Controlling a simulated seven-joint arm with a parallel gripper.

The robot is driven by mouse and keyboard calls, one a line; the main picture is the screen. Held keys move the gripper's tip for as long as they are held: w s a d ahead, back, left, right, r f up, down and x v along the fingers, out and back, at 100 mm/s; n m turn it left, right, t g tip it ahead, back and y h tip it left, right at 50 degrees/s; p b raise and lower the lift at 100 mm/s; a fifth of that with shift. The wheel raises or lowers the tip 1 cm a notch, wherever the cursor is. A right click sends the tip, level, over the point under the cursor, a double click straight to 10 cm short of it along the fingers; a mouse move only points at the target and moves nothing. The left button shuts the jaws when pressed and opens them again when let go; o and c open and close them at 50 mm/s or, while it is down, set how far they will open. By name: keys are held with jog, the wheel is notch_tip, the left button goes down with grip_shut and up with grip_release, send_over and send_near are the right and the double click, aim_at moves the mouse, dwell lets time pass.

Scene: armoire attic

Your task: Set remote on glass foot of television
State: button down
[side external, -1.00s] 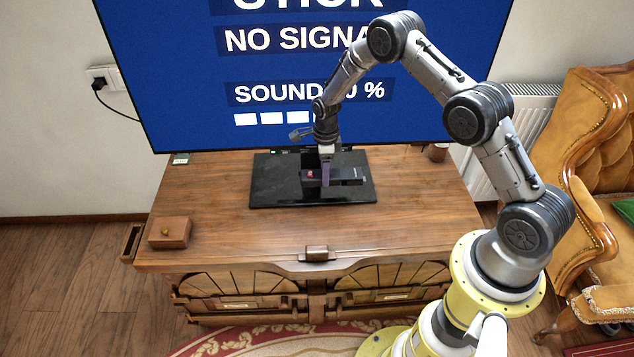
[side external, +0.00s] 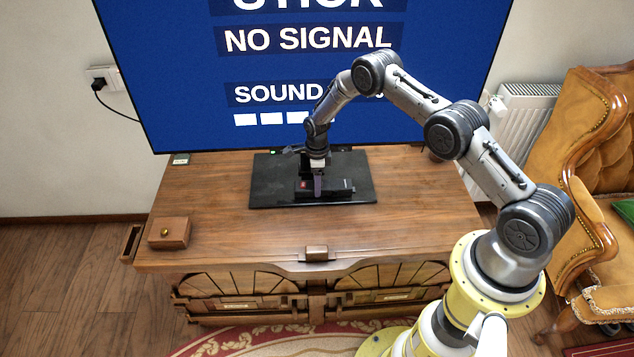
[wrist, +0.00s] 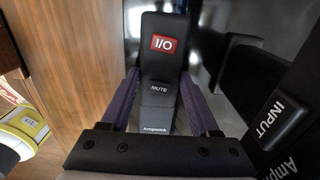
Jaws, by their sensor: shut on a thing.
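The remote (side external: 338,190) is a dark bar with a red I/O button and a MUTE label. My gripper (side external: 318,188) is shut on it, with a purple finger on either side in the wrist view (wrist: 160,88). In the side external view the remote lies lengthwise across the front part of the black glass foot (side external: 272,172), low over it. I cannot tell whether its underside touches the glass. The television (side external: 180,80) stands behind, with a blue NO SIGNAL screen. My wrist hides part of the foot.
The foot rests on a wooden chest (side external: 220,235). A small wooden box with a knob (side external: 169,233) stands at the chest's left. In the wrist view a dark piece lettered INPUT (wrist: 280,115) is close on the right. The chest's front top is mostly clear.

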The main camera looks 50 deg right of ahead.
jog(key=shift+f, duration=0.1)
jog(key=shift+c, duration=2.1)
grip_release()
